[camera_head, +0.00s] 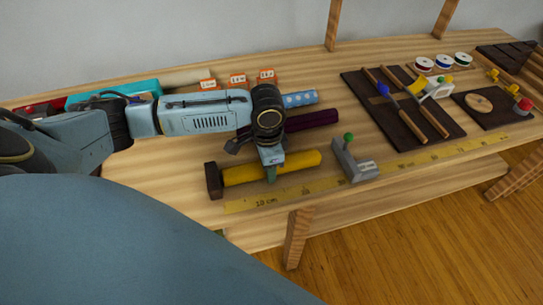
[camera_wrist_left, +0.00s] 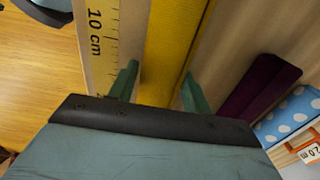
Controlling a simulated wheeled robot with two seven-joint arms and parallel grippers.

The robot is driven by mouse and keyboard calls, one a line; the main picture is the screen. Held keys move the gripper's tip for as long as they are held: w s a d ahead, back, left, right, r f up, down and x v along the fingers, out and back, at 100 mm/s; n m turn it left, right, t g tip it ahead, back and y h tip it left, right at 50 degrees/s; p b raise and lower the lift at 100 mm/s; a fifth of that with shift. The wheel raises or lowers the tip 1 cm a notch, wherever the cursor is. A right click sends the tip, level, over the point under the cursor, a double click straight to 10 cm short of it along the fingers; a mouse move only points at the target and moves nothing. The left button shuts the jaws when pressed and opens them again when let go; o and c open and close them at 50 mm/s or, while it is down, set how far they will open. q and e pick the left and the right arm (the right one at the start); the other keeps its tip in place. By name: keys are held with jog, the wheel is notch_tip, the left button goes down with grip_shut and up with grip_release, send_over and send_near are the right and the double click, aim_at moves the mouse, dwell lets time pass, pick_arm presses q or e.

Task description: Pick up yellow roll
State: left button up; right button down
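The yellow roll (camera_head: 303,161) lies on the wooden bench, its left end at a dark brown block (camera_head: 213,181). My left gripper (camera_head: 270,173) points down over the middle of the roll. In the left wrist view the yellow roll (camera_wrist_left: 174,45) runs between the two green fingers of the left gripper (camera_wrist_left: 160,85). The fingers are apart, one on each side of the roll, with a visible gap at the left finger. The roll rests on the bench. My right gripper is not in view.
A dark purple roll (camera_head: 312,120) and a blue dotted roll (camera_head: 300,98) lie behind the yellow one. A yellow ruler strip (camera_head: 310,189) runs along the front edge. A grey device with a green knob (camera_head: 353,162) stands right of the roll. A dark tool board (camera_head: 405,115) lies farther right.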

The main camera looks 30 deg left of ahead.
pick_arm(q)
jog(key=c, duration=0.5)
jog(key=shift+c, duration=0.2)
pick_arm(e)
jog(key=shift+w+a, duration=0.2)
pick_arm(q)
jog(key=shift+r, duration=0.1)
